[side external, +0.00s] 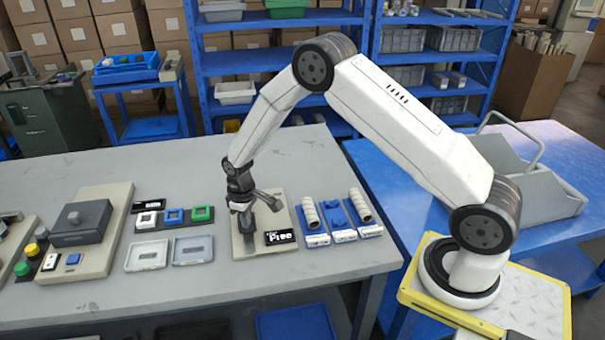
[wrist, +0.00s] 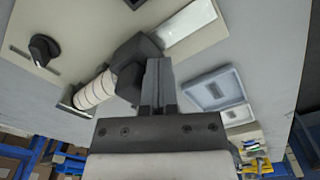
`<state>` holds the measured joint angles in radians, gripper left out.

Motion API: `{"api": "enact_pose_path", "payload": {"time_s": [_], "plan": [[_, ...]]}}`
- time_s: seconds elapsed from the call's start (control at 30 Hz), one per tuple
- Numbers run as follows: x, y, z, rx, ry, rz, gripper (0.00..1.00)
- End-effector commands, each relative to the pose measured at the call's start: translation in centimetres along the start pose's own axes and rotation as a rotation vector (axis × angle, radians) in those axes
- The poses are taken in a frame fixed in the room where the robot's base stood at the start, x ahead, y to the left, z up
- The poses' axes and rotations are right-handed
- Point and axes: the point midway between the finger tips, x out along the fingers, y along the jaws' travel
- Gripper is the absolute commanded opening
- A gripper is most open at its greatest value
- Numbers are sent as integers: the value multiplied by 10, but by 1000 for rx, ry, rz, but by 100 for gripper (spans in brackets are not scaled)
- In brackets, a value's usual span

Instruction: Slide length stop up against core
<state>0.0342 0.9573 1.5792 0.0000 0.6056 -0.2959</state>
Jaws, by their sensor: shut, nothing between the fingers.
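My gripper (wrist: 159,66) has its fingers together, with nothing between them. In the side view my gripper (side external: 243,222) is low over the beige plate (side external: 249,246). In the wrist view a cream ribbed roll, apparently the core (wrist: 95,90), lies left of the fingers. A dark block (wrist: 129,84), possibly the length stop, is at the roll's right end, beside my fingers. Whether it touches the roll or my fingers I cannot tell. A larger dark part (wrist: 137,52) lies behind it. In the side view the arm and gripper hide most of this station.
Two more rolls (side external: 310,215) (side external: 360,205) sit on blue holders to the right. A black knob (wrist: 43,47) rises at the wrist view's upper left. Two shallow trays (side external: 146,255) (side external: 193,250) lie left. The table front is clear.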

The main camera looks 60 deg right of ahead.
Motion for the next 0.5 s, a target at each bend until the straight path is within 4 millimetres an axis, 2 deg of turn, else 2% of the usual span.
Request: {"api": "enact_pose_path", "payload": {"time_s": [0.5], "plan": [[0,6,-4,0,2,1,0]]}}
